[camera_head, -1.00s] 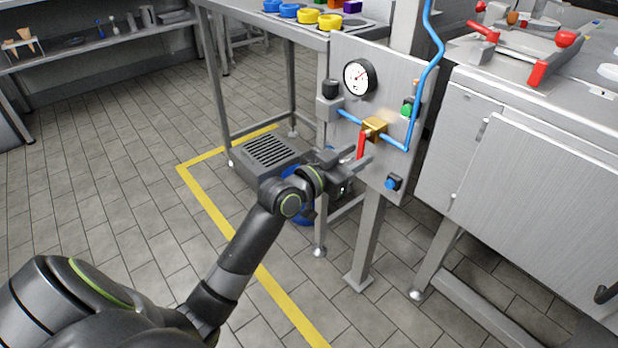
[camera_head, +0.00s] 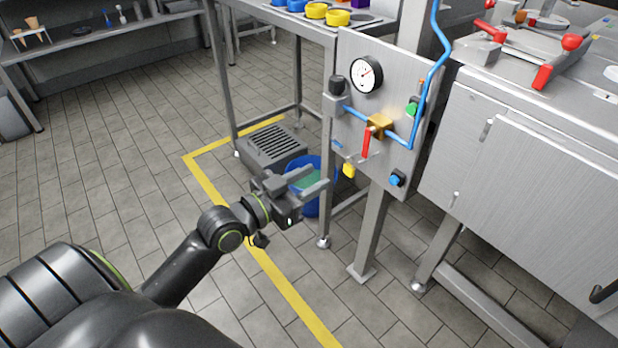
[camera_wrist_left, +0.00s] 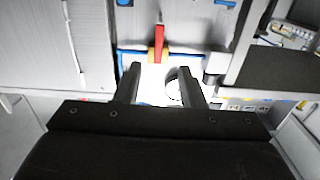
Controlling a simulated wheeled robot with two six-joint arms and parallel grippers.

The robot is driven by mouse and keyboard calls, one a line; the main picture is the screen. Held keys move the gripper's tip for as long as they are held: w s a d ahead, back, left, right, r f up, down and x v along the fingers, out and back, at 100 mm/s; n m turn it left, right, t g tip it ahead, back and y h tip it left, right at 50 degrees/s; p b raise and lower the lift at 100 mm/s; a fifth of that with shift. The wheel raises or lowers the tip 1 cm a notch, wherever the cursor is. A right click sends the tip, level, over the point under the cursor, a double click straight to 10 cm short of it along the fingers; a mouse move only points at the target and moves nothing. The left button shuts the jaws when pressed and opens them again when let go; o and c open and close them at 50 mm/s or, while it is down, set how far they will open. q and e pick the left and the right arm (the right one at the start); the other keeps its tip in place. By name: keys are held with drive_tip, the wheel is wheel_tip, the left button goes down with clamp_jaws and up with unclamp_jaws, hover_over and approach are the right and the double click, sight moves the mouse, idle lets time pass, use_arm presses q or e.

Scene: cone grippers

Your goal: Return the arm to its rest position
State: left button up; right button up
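My left arm comes in from the lower left of the head view. Its gripper (camera_head: 318,180) is open and empty, with a gap between the two fingers. It hangs in the air in front of the valve panel, apart from it, and covers part of a blue bucket (camera_head: 312,208). In the left wrist view the two spread fingers (camera_wrist_left: 158,80) point towards the panel, with the red valve handle (camera_wrist_left: 159,42) beyond them. In the head view the red handle (camera_head: 366,143) hangs down below the brass valve (camera_head: 380,124). My right gripper is not in view.
The panel (camera_head: 345,60) carries a gauge (camera_head: 366,75), blue pipes and buttons. A grey grated box (camera_head: 272,146) stands on the floor behind the gripper. A steel cabinet (camera_head: 530,190) is at the right. The tiled floor at the left is clear.

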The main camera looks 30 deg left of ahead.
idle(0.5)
